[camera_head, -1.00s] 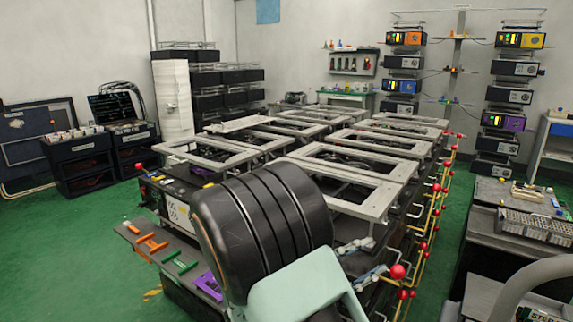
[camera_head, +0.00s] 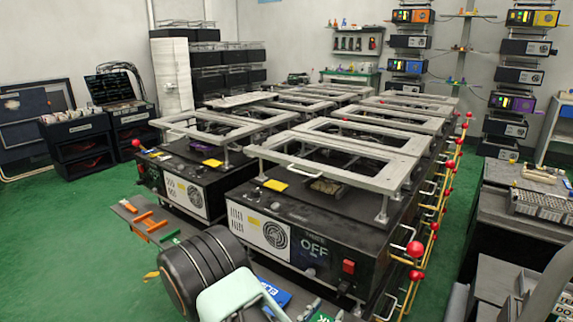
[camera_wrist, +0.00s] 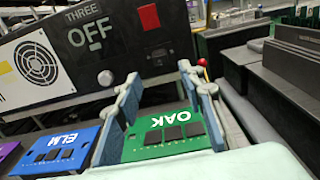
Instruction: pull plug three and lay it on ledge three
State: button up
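The front-right black unit, labelled THREE OFF (camera_head: 314,247), faces me and also shows in the wrist view (camera_wrist: 92,38). A red switch (camera_head: 348,266) is on its front. Just below it is a small dark part (camera_head: 345,286) that may be plug three; it also shows in the wrist view (camera_wrist: 158,56), but is too small to be sure. A ledge along the unit's foot carries a blue ELM block (camera_wrist: 57,145) and a green OAK block (camera_wrist: 165,137). My gripper (camera_wrist: 160,85) is open, its pale blue fingers apart above the OAK block, holding nothing visible.
Red-knobbed yellow rods (camera_head: 415,249) stand along the unit's right side. Metal frames (camera_head: 335,165) sit on top of the units. Orange blocks (camera_head: 148,222) lie on the ledge farther left. A dark bench (camera_head: 500,215) stands to the right across a narrow aisle.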

aim_at(341, 293)
jog(key=shift+x, duration=4.5)
jog(key=shift+c, duration=0.6)
grip_shut()
jog(key=shift+s+a, duration=0.1)
jog(key=shift+s, duration=0.05)
jog(key=shift+v, duration=2.8)
jog(key=shift+r, duration=0.15)
